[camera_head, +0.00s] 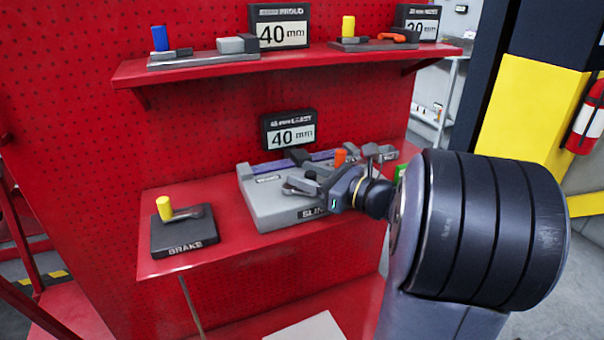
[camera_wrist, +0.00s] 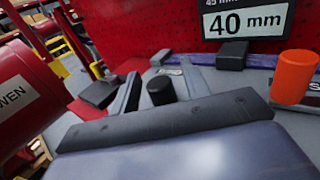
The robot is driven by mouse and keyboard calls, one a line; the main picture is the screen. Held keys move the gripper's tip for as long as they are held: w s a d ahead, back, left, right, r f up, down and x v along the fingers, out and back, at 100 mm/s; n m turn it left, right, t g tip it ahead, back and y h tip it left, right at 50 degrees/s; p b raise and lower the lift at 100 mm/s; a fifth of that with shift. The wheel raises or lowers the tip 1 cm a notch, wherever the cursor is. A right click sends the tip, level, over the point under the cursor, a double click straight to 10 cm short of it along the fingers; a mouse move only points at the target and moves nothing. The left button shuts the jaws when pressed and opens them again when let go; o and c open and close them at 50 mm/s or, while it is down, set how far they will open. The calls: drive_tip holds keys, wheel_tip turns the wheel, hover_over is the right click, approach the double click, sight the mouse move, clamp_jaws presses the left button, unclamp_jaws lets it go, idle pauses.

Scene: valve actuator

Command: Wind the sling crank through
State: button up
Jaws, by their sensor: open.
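The sling unit (camera_head: 265,212) is a grey block on the lower red shelf, its front label partly covered by my arm. An orange cylinder (camera_head: 340,157) stands on it, and it also shows at the right of the wrist view (camera_wrist: 296,76). My gripper (camera_head: 303,180) is over the unit, fingers pointing away from me. In the wrist view my gripper (camera_wrist: 160,76) is open, with a short black cylinder (camera_wrist: 161,91) between its fingers. A gap shows on both sides of that cylinder; I cannot tell whether it is the crank's grip. The crank arm is not clearly seen.
A display reading 40 mm (camera_head: 290,131) stands behind the unit. A brake block (camera_head: 183,238) with a yellow handle (camera_head: 164,208) sits to the left, with bare shelf between. An upper red shelf (camera_head: 135,72) with more devices overhangs. A red cylinder (camera_wrist: 22,98) is close at left.

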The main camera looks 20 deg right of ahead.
drive_tip(key=shift+w+a, duration=0.4)
drive_tip(key=shift+w, duration=0.2)
drive_tip(key=shift+c, duration=0.3)
clamp_jaws()
